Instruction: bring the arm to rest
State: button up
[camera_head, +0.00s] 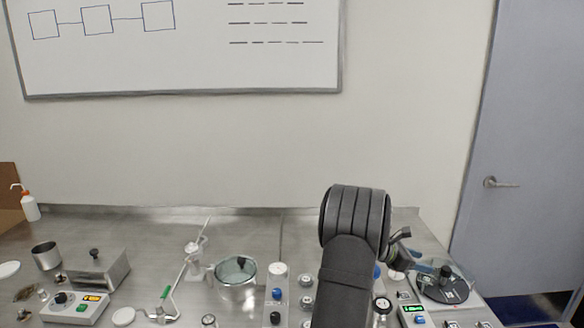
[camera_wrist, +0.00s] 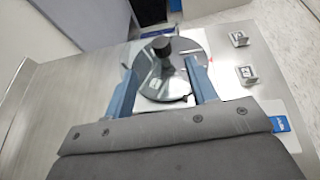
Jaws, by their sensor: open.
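My gripper (camera_wrist: 163,68) is open, with its two blue-grey fingers spread wide in the wrist view. A round glass-like disc with a black knob (camera_wrist: 162,46) shows between and beyond the fingers, and nothing is seen held. I cannot tell how far the fingertips are from the disc. In the head view my dark arm rises at the right of the bench and largely hides my gripper. The round dark plate (camera_head: 445,290) lies just right of it.
A wall stands behind, a door (camera_head: 525,150) at right.

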jog(key=shift+s+a+r+n, duration=0.3)
jog(key=shift+a+r+n, duration=0.4)
jog(key=shift+a+n, duration=0.2)
jog(key=shift+s+a+r+n, duration=0.25)
jog(key=shift+a+r+n, duration=0.4)
jog(key=shift+a+n, duration=0.2)
jog(key=shift+o, duration=0.2)
